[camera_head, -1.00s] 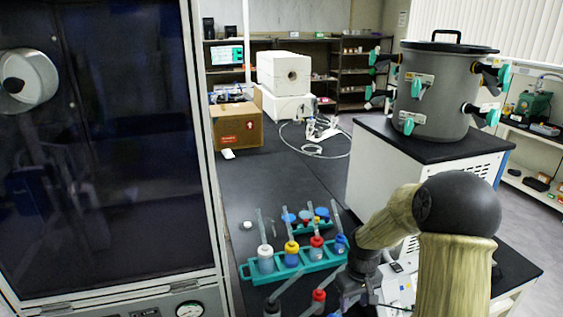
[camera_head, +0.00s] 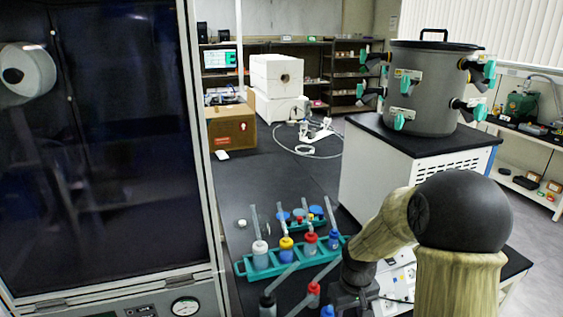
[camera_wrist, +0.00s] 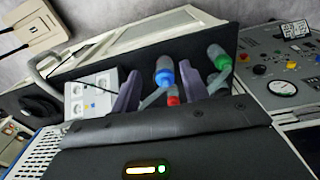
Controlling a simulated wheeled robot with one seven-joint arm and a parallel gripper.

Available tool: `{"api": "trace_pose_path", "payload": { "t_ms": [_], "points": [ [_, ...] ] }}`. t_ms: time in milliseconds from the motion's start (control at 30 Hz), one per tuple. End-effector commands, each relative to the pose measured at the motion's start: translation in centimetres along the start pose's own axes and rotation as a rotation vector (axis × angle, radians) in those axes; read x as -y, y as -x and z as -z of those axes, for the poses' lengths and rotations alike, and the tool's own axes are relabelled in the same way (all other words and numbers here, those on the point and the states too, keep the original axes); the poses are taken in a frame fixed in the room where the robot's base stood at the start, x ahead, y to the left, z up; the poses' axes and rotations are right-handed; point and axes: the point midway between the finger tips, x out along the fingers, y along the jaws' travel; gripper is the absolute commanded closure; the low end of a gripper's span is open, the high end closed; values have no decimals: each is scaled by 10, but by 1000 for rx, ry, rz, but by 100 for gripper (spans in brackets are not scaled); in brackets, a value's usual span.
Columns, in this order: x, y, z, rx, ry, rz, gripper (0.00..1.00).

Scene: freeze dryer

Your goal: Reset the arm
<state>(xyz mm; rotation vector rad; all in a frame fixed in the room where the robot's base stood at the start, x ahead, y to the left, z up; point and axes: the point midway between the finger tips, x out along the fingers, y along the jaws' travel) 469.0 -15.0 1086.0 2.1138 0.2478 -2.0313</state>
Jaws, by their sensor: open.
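My gripper (camera_wrist: 160,92) is open in the wrist view. Its two grey-purple fingers stand apart, with nothing clearly held between them. A blue-capped bottle (camera_wrist: 164,76) and a red cap (camera_wrist: 173,100) show between the fingers, and a green-capped bottle (camera_wrist: 219,60) shows to the right. Their distance from the fingers is hard to tell. In the head view, my arm bends down at the lower right, and the fingertips are hidden or cut off at the bottom edge.
A teal rack (camera_head: 243,268) with several capped bottles stands on the black bench beyond my wrist. A grey freeze-dryer chamber (camera_head: 430,95) with valves stands on a white cabinet (camera_head: 378,185) at right. A dark-windowed cabinet (camera_head: 110,150) fills the left. The bench's middle (camera_head: 270,180) is clear.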

Motion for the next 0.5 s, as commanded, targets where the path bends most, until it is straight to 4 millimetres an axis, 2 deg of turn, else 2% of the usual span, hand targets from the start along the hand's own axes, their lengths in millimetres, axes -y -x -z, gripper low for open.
{"api": "trace_pose_path", "payload": {
  "t_ms": [267, 500],
  "points": [
    [19, -4, -40, -63, -84, -21, 55],
    [39, -13, -96, -157, -216, -18, 55]
  ]
}}
